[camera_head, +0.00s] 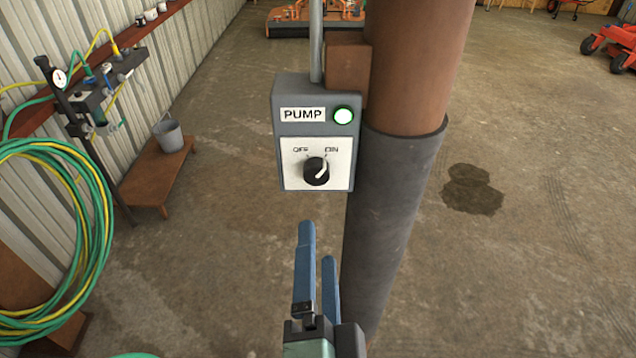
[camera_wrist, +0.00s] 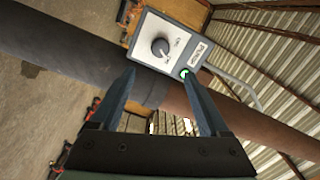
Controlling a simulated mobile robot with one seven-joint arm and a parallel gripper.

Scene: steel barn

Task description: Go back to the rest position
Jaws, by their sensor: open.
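My gripper (camera_head: 318,265) is open and empty, with its two blue fingers pointing up, below the grey pump switch box (camera_head: 314,185) in the head view. The box carries a PUMP label, a lit green lamp (camera_head: 343,115) and a black knob (camera_head: 316,171) whose white mark points toward ON. In the wrist view, my gripper (camera_wrist: 166,95) has its fingers spread wide, and the pump switch box (camera_wrist: 185,27) with its knob (camera_wrist: 160,47) shows beyond them. The fingers look apart from the knob.
The box is mounted on a brown post (camera_head: 420,65) with a grey sleeve (camera_head: 390,210). At left are coiled green and yellow hoses (camera_head: 95,240), a small bench (camera_head: 150,180) and a bucket (camera_head: 168,134). Open concrete floor lies at right, with a dark stain (camera_head: 471,189).

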